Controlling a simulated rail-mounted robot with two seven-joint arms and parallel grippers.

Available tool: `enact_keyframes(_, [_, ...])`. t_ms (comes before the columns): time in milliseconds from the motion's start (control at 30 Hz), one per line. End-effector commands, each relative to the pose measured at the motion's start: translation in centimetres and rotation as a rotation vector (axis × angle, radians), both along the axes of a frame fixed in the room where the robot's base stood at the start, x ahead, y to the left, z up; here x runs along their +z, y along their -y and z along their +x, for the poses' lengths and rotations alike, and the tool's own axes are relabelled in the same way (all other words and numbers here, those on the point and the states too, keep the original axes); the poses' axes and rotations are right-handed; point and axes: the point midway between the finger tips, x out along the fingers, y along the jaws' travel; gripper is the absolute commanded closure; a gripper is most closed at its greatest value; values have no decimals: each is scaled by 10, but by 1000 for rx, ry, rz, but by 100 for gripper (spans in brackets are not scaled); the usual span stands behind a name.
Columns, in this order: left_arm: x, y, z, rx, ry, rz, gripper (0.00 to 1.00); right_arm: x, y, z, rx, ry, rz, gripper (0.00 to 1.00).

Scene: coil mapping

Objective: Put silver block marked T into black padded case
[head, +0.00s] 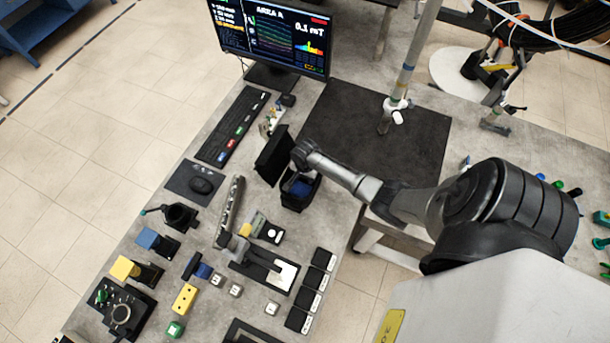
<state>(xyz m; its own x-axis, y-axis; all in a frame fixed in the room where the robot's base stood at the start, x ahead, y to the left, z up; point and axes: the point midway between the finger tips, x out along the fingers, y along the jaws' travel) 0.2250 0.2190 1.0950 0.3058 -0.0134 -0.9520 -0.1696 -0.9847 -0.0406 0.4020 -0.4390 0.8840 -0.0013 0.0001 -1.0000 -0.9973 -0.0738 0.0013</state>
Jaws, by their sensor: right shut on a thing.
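The black padded case (301,199) stands open near the middle of the table, with its lid raised on the left and a blue lining inside. My right gripper (303,171) points down just above the case's opening. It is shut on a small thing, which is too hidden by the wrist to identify. Small silver blocks lie apart on the front of the table: one (217,279), another beside it (236,290), and a third (272,308) further right. Their marks are too small to read. My left gripper is not in view.
A silver rod-like fixture (231,206) stands left of the case, with a black base plate (262,271) near it. Black tiles (311,299) line the right edge. A dark mat (345,110) has bare room.

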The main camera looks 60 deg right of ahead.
Motion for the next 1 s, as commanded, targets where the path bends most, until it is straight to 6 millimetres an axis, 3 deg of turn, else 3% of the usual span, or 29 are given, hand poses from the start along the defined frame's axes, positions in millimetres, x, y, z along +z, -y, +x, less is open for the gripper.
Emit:
enact_keyframes(333, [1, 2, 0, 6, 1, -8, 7, 0, 0, 0, 0, 0, 0, 83])
enact_keyframes(367, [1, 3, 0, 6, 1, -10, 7, 0, 0, 0, 0, 0, 0, 55])
enact_keyframes(633, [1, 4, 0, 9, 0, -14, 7, 0, 0, 0, 0, 0, 0, 29])
enact_keyframes(1000, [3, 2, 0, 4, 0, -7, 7, 9, 0, 0, 1, 2, 0, 28])
